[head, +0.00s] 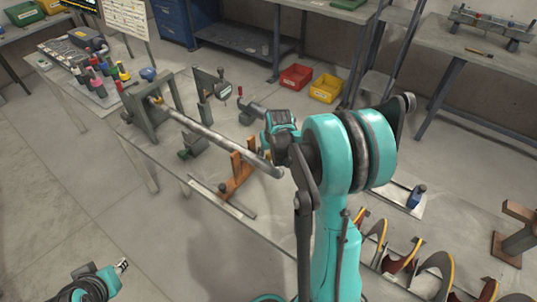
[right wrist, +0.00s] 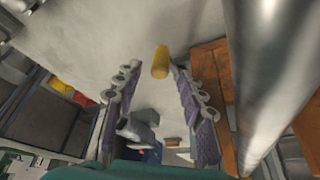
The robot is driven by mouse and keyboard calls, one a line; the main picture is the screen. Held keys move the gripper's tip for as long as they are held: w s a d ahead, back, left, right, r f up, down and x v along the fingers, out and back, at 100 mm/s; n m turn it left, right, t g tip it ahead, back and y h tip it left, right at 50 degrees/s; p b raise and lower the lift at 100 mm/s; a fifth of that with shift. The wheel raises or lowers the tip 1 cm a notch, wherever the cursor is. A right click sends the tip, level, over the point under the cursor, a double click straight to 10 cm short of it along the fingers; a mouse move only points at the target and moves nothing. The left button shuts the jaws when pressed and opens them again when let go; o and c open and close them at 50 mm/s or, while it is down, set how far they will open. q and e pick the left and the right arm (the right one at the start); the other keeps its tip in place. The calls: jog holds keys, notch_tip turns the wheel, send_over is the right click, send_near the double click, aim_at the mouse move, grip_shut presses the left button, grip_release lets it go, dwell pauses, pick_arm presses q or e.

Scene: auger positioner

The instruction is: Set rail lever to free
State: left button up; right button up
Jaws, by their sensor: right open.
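A short yellow handle (right wrist: 160,62) shows in the right wrist view, and I take it to be the rail lever's grip. It lies between and just beyond the open fingertips of my right gripper (right wrist: 154,75), which do not press on it. In the head view a small yellow spot (head: 268,155) beside the pipe seems to be the same handle. My right gripper (head: 272,142) is there, mostly hidden by my own arm. The lever's base and setting cannot be made out. My left gripper (head: 121,265) is at the lower left, away from the bench; its jaw opening is unclear.
A long metal pipe (head: 205,132) runs above the bench, close to my right gripper. An orange stand (head: 238,172) is below it. A grey frame (head: 150,112) holds the far end. Several auger flights (head: 400,262) stand at the lower right. Red (head: 296,77) and yellow (head: 326,88) bins lie behind.

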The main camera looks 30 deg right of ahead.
jog(key=d+v, duration=0.1)
jog(key=v, duration=0.7)
jog(key=shift+s+a+r, duration=0.15)
jog(key=shift+a+r, duration=0.15)
jog(key=shift+a, duration=0.25)
